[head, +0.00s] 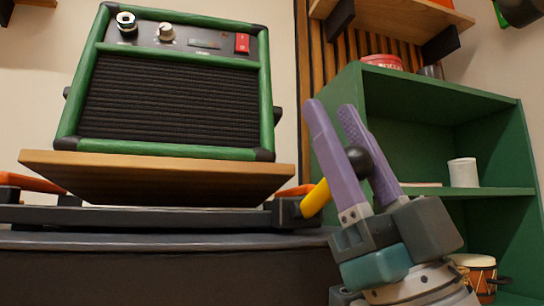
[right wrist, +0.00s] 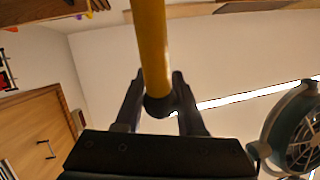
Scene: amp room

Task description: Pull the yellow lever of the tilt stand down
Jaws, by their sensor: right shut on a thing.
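The yellow lever (head: 315,199) comes out of a dark bracket at the right end of the tilt stand (head: 150,215) and slants up to the right, ending in a black knob (head: 360,161). My right gripper (head: 331,108), with purple fingers pointing up, is shut on the knob. In the right wrist view the yellow lever (right wrist: 150,45) runs in from the top, and its dark knob (right wrist: 159,106) sits between the two fingers. A green-framed amp (head: 170,95) rests tilted back on the stand's wooden board (head: 140,168). My left gripper is not in view.
A wall shelf (head: 405,14) hangs above. A fan (right wrist: 298,130) shows in the right wrist view.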

